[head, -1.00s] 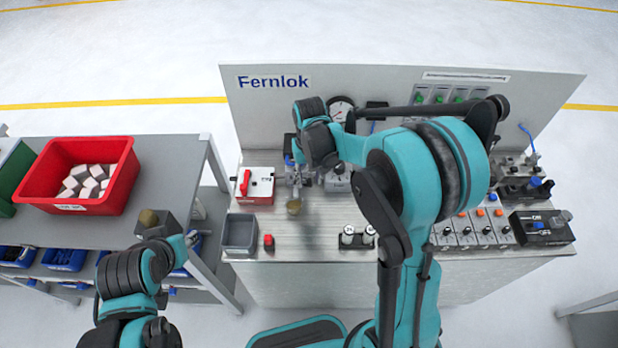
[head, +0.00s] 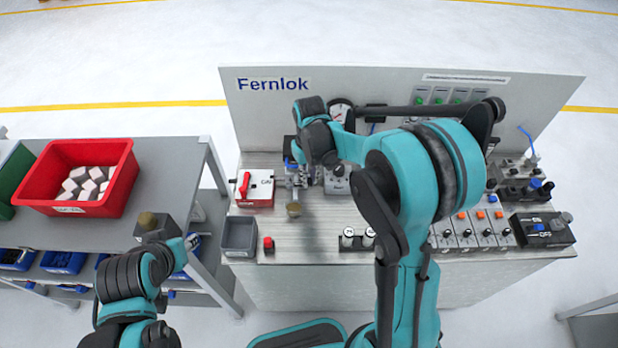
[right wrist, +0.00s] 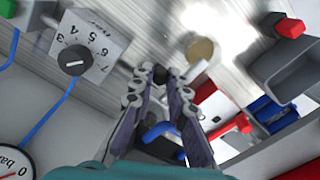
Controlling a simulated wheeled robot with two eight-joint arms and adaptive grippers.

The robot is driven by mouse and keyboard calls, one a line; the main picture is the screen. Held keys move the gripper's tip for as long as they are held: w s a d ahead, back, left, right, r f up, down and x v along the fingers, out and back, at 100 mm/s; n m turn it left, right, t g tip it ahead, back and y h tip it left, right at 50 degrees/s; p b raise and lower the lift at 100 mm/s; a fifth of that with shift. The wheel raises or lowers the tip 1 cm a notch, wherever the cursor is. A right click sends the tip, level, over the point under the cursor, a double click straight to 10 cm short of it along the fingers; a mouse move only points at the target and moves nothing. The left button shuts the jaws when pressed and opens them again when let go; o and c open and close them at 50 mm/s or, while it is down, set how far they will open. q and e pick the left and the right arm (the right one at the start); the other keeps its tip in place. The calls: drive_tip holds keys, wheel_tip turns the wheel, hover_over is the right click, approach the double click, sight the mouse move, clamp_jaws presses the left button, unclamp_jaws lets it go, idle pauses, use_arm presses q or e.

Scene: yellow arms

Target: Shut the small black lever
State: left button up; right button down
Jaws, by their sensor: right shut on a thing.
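My right gripper (head: 299,178) reaches down over the bench between the red-and-white switch box and the dial box. In the right wrist view its fingers (right wrist: 161,76) are closed around a small dark part, seemingly the small black lever (right wrist: 160,77). Most of that part is hidden by the fingertips. A brass round piece (right wrist: 200,50) lies just beyond the fingertips and also shows in the head view (head: 293,209). A blue handle (right wrist: 160,131) shows behind the fingers. My left gripper (head: 191,241) is near the grey shelf; its fingers are too small to judge.
The switch box (head: 262,190) with a red lever is close on the left. The dial box (right wrist: 82,48) is close beside the fingers. A grey bin (head: 240,237) and red button (head: 268,243) stand in front. A red crate (head: 112,200) is on the left shelf.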

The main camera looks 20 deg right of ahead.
sight(310, 179)
drive_tip(key=c, duration=1.5)
unclamp_jaws()
wheel_tip(310, 179, up, 12)
drive_tip(key=shift+d, duration=0.1)
drive_tip(key=s+f+t+b, duration=0.2)
drive_tip(key=s, duration=0.3)
drive_tip(key=s+d+f+m+t+b, duration=0.1)
drive_tip(key=s+f+t, duration=0.1)
drive_tip(key=s, duration=0.4)
drive_tip(key=s+f+m+t+b, duration=0.1)
drive_tip(key=s+f+t+b, duration=0.1)
drive_tip(key=s, duration=0.4)
drive_tip(key=shift+s+d+f+t+b, duration=0.15)
drive_tip(key=shift+d+t+b, duration=0.2)
drive_tip(key=shift+t, duration=0.25)
